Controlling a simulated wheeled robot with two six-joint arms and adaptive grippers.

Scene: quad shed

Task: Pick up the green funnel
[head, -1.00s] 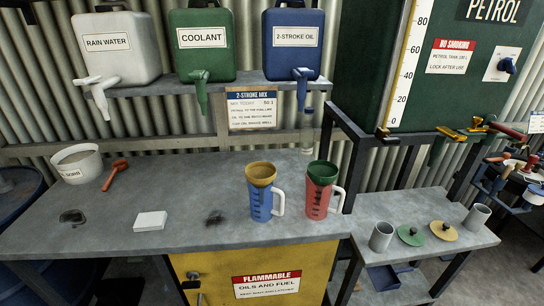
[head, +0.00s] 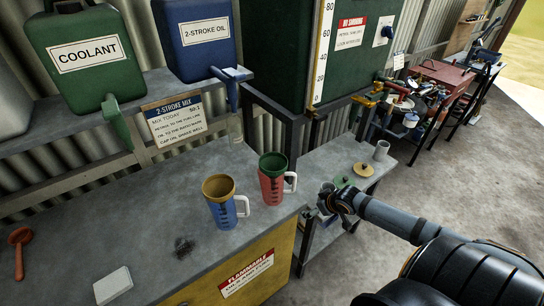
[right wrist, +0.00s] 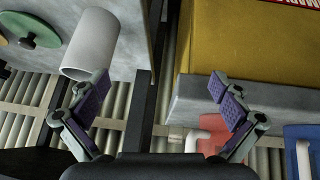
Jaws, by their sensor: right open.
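The green funnel (head: 273,161) sits in the mouth of the red jug (head: 271,188), upright on the grey bench. A yellow-brown funnel (head: 218,185) sits in the blue jug (head: 221,211) to its left. My right gripper (head: 332,197) is open and empty, right of the red jug, over the near side of the lower side bench. In the right wrist view, its two fingers (right wrist: 160,95) are spread wide with nothing between them. Part of the red jug (right wrist: 212,128) shows there beyond the right finger; the green funnel cannot be made out. My left gripper is out of view.
A grey cup (right wrist: 92,42) stands close to my right gripper. A green lid (head: 343,183), a yellow lid (head: 364,170) and another cup (head: 382,151) lie farther along the side bench. A white block (head: 113,285) and red scoop (head: 19,250) are at left.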

